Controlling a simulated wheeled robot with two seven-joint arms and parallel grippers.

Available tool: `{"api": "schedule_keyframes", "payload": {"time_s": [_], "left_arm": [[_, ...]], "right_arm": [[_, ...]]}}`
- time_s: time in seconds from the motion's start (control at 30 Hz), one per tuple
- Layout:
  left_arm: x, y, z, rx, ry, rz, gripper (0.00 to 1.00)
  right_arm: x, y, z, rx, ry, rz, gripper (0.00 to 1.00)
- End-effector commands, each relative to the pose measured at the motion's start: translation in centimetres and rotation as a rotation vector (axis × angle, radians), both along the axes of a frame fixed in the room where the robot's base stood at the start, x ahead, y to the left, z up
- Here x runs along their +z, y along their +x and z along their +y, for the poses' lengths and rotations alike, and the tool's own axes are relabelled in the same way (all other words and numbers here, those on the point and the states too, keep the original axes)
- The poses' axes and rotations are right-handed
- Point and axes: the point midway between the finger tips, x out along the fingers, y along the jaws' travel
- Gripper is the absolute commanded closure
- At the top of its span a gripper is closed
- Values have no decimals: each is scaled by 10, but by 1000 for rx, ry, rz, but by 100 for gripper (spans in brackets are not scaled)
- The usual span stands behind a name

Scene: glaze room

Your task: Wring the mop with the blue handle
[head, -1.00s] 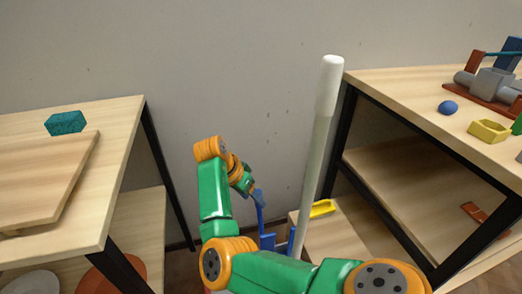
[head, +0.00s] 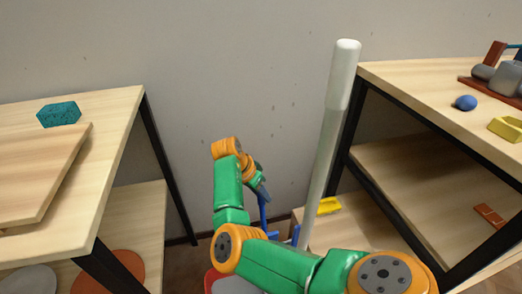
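The mop's pole (head: 332,125) is pale and stands nearly upright, leaning slightly, in the middle of the head view. Its lower end is hidden behind my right arm. A blue handle (head: 263,212) rises left of the pole, with other blue parts (head: 295,235) low beside the pole. My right gripper (head: 262,190), on the green and orange arm, is small and dark at the top of the blue handle. Whether its fingers are closed around the handle cannot be made out. My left gripper is out of view.
A wooden table at left (head: 120,120) holds a teal block (head: 58,115) and a board (head: 40,170). A shelf table at right (head: 395,75) carries a blue ball (head: 465,103) and a yellow tray (head: 507,128). A yellow item (head: 328,206) lies low behind the pole.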

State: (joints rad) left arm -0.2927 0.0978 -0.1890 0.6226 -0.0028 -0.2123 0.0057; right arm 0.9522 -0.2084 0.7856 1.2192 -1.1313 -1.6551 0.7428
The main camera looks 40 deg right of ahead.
Motion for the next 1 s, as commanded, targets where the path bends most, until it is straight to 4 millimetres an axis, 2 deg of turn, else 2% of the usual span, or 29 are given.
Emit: {"api": "schedule_keyframes", "payload": {"time_s": [0.03,0.1,0.6,1.0], "left_arm": [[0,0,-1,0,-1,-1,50],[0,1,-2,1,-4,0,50],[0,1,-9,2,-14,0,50],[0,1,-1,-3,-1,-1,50]], "right_arm": [[0,0,0,0,0,0,82],[0,0,0,0,0,0,100],[0,0,0,0,0,0,100],[0,0,0,0,-1,0,100]]}}
